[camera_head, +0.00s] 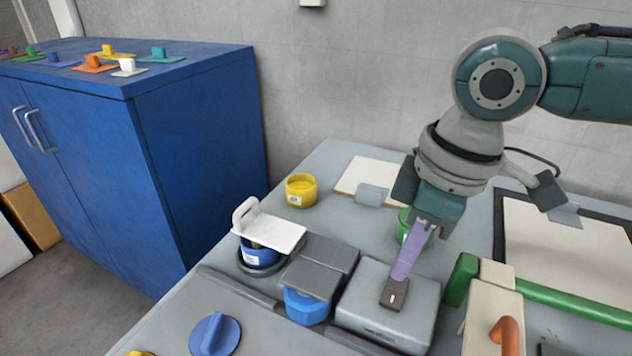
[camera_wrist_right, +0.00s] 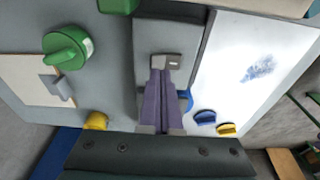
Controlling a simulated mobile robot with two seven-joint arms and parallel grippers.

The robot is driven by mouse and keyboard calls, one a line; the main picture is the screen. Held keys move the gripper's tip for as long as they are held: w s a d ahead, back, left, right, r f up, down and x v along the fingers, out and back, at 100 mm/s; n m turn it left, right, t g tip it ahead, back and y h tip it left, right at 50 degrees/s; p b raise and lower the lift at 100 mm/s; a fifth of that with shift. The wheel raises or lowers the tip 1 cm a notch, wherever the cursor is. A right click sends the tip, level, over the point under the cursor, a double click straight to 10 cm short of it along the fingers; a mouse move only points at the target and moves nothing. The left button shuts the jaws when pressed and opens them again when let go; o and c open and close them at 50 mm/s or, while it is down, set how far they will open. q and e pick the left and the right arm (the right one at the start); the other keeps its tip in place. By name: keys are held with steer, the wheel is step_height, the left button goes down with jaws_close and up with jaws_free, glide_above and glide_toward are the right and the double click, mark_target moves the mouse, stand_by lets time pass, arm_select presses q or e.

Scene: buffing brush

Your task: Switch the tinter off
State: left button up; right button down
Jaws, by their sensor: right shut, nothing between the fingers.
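The tinter (camera_head: 358,308) is a light grey box with a darker grey head (camera_head: 325,254) reaching out over a blue container. A small dark switch (camera_head: 394,296) with a pale mark is on its top; I cannot tell whether it is on or off. My right gripper (camera_head: 400,270) is shut and empty, its purple fingers pointing down at the switch. In the right wrist view the fingertips (camera_wrist_right: 163,66) meet the edge of the switch (camera_wrist_right: 172,60) and partly cover it; whether they press on it is unclear. My left gripper is out of view.
A white-handled piece (camera_head: 275,230) sits over a blue pot left of the tinter. A yellow pot (camera_head: 300,190) and a green pot (camera_head: 405,226) stand behind. A green bar (camera_head: 570,298) runs to the right. A blue cabinet (camera_head: 195,150) stands at the left.

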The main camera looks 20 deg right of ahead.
mark_target(397, 287)
steer(key=shift+f, duration=0.45)
steer(key=shift+f+b, duration=0.5)
steer(key=shift+f, duration=0.15)
stand_by(0.3)
steer(key=shift+r, duration=0.1)
step_height(397, 287, up, 7)
steer(key=p, duration=0.8)
steer(key=shift+a, duration=0.1)
stand_by(0.4)
